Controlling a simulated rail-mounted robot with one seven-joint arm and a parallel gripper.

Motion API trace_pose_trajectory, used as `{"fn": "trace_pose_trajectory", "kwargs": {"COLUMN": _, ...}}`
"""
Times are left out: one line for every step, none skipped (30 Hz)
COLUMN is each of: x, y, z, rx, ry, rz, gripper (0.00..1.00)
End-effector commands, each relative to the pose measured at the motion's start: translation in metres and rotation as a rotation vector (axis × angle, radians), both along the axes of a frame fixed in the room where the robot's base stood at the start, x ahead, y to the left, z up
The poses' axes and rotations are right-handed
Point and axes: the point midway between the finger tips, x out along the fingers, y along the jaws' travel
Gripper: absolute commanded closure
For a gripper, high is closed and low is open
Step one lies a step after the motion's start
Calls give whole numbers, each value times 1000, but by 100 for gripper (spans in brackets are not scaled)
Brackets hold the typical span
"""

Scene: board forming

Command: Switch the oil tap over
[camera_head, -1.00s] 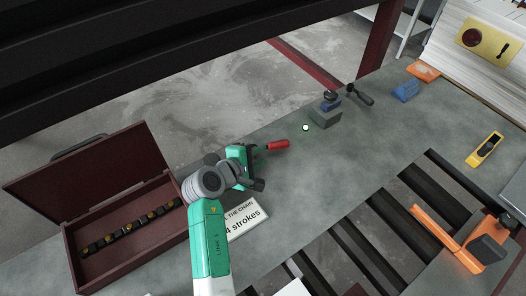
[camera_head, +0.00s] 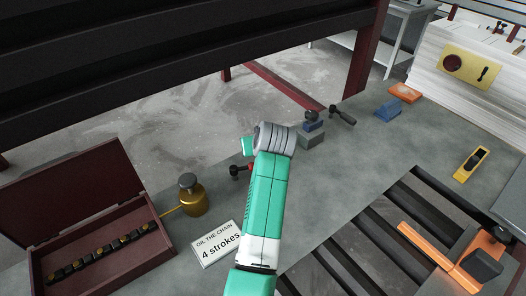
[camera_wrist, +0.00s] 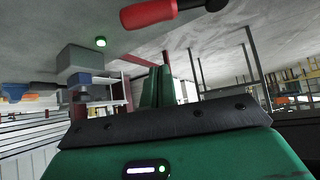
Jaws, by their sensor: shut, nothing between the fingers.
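A lever with a red grip and black end (camera_head: 240,169) lies over the grey bench, just left of my arm in the head view. Part of it is hidden by my arm. Its red grip (camera_wrist: 150,13) also crosses the top of the wrist view, with black at its end. Which part is the oil tap is not clearly marked. My gripper (camera_wrist: 157,84) is shut and empty, its green fingers together and apart from the red grip in the wrist view. In the head view its fingertips are hidden behind my arm. A small green light (camera_wrist: 100,41) glows near the grip.
A grey block (camera_head: 311,139) and black-handled lever (camera_head: 342,115) stand beyond.

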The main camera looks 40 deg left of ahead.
Motion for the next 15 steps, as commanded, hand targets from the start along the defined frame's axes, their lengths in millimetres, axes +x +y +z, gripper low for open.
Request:
{"fn": "trace_pose_trajectory", "kwargs": {"x": 4, "y": 6, "z": -12, "rx": -1, "ry": 1, "rz": 1, "gripper": 100}}
{"fn": "trace_pose_trajectory", "kwargs": {"x": 6, "y": 9, "z": -16, "rx": 0, "ry": 1, "rz": 1, "gripper": 100}}
{"fn": "trace_pose_trajectory", "kwargs": {"x": 10, "y": 13, "z": -20, "rx": 0, "ry": 0, "rz": 0, "gripper": 100}}
{"fn": "trace_pose_trajectory", "kwargs": {"x": 12, "y": 16, "z": -24, "rx": -1, "ry": 1, "rz": 0, "gripper": 100}}
{"fn": "trace_pose_trajectory", "kwargs": {"x": 14, "y": 19, "z": -27, "rx": 0, "ry": 0, "rz": 0, "gripper": 100}}
{"fn": "trace_pose_trajectory", "kwargs": {"x": 16, "y": 22, "z": -31, "rx": -1, "ry": 0, "rz": 1, "gripper": 100}}
{"fn": "trace_pose_trajectory", "kwargs": {"x": 18, "y": 25, "z": -34, "rx": 0, "ry": -1, "rz": 1, "gripper": 100}}
{"fn": "trace_pose_trajectory", "kwargs": {"x": 20, "y": 27, "z": -37, "rx": 0, "ry": -1, "rz": 1, "gripper": 100}}
{"fn": "trace_pose_trajectory", "kwargs": {"x": 22, "y": 30, "z": -41, "rx": -1, "ry": 0, "rz": 1, "gripper": 100}}
{"fn": "trace_pose_trajectory", "kwargs": {"x": 24, "y": 32, "z": -43, "rx": 0, "ry": -1, "rz": 1, "gripper": 100}}
{"fn": "trace_pose_trajectory", "kwargs": {"x": 26, "y": 34, "z": -46, "rx": 0, "ry": -1, "rz": 1, "gripper": 100}}
{"fn": "trace_pose_trajectory", "kwargs": {"x": 25, "y": 33, "z": -48, "rx": 0, "ry": -1, "rz": -1, "gripper": 100}}
{"fn": "trace_pose_trajectory", "kwargs": {"x": 23, "y": 29, "z": -48, "rx": 1, "ry": -2, "rz": -1, "gripper": 100}}
{"fn": "trace_pose_trajectory", "kwargs": {"x": 21, "y": 27, "z": -48, "rx": 0, "ry": -3, "rz": -1, "gripper": 100}}
{"fn": "trace_pose_trajectory", "kwargs": {"x": 18, "y": 24, "z": -50, "rx": 1, "ry": -2, "rz": 0, "gripper": 100}}
